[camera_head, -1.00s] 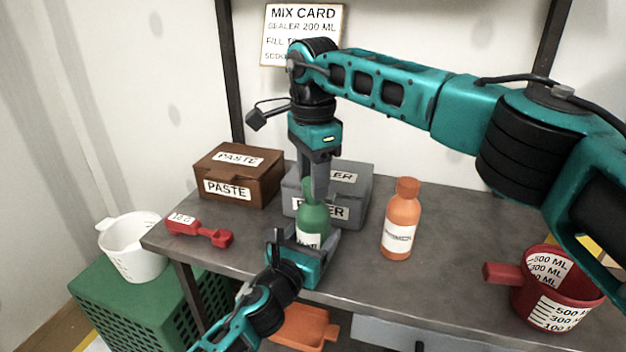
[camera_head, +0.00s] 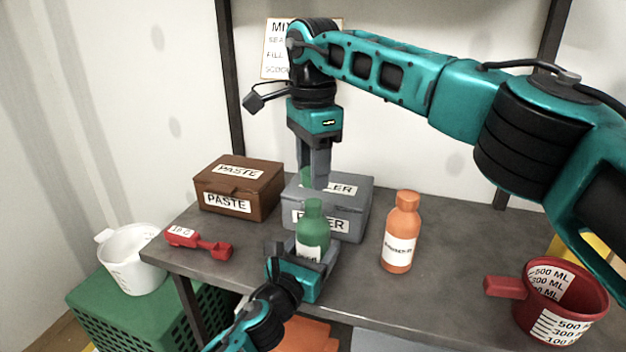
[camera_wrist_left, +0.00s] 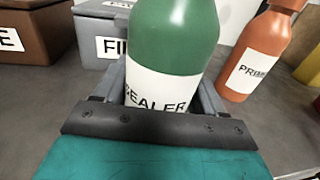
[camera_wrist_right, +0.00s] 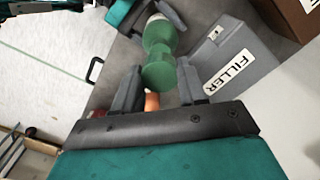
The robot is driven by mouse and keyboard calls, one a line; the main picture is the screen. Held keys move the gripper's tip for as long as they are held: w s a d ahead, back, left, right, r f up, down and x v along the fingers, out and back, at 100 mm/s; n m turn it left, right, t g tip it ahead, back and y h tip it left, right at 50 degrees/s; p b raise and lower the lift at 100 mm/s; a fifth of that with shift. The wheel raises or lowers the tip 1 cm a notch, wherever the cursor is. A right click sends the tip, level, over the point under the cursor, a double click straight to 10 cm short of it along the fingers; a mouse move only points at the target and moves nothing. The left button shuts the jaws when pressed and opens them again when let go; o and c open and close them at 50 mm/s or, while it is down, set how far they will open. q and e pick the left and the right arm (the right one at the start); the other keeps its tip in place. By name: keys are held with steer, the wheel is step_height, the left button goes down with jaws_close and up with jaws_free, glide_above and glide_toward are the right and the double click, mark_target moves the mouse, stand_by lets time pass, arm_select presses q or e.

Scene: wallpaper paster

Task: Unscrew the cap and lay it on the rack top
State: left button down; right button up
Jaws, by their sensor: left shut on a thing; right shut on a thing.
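The green sealer bottle (camera_head: 312,235) stands upright near the front edge of the grey top, with its neck uncovered. My left gripper (camera_head: 305,258) is shut around its lower body; the left wrist view shows the bottle (camera_wrist_left: 175,45) between the fingers. My right gripper (camera_head: 318,182) points down above the bottle, shut on the green cap (camera_head: 306,178), which is partly hidden by a finger. The cap (camera_wrist_right: 158,76) shows between the fingertips in the right wrist view. In the head view the cap is apart from the bottle, with a small gap below it.
The grey filler box (camera_head: 352,195) is just behind the bottle, with the brown paste box (camera_head: 240,186) to its left. An orange bottle (camera_head: 401,235) stands to the right. The grey top (camera_head: 455,240) is clear between.

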arm_select(q)
jaws_free()
stand_by(0.3)
